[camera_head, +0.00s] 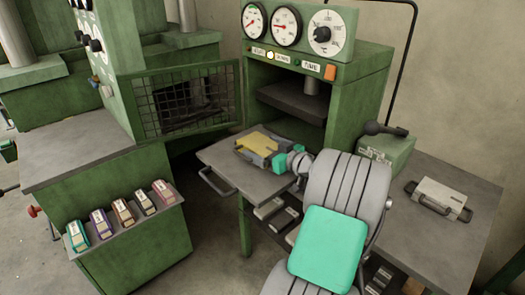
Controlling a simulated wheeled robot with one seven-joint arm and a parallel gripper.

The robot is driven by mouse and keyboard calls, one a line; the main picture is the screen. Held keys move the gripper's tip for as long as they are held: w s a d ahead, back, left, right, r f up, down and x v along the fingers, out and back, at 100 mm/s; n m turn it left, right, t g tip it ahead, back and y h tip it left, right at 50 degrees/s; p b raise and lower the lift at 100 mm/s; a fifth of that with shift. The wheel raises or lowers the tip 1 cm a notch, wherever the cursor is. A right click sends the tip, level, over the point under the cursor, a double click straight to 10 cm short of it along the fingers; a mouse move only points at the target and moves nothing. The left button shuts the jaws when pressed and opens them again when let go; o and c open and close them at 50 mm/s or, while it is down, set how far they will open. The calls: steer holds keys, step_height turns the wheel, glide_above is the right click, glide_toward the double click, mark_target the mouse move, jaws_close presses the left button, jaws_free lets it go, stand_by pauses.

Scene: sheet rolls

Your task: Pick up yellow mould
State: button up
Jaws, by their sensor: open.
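The yellow mould (260,142) is a flat block with a yellow top and grey edges. It lies on the grey pull-out shelf (225,160) in front of the green press. My gripper (289,156), with teal fingertips, is at the right end of the mould. The jaws are open. My arm comes in from the lower right and hides part of the shelf. I cannot tell whether the fingertips touch the mould.
The green press (362,75) with dials stands behind the shelf. A mesh door (185,100) stands open at left. Several coloured blocks sit on a ledge (128,222) at lower left. A grey handled block (440,198) lies on the right table.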

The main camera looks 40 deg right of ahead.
steer(key=c, duration=1.9)
steer(key=shift+d+r, duration=0.1)
steer(key=shift+r, duration=0.15)
steer(key=shift+c, duration=0.5)
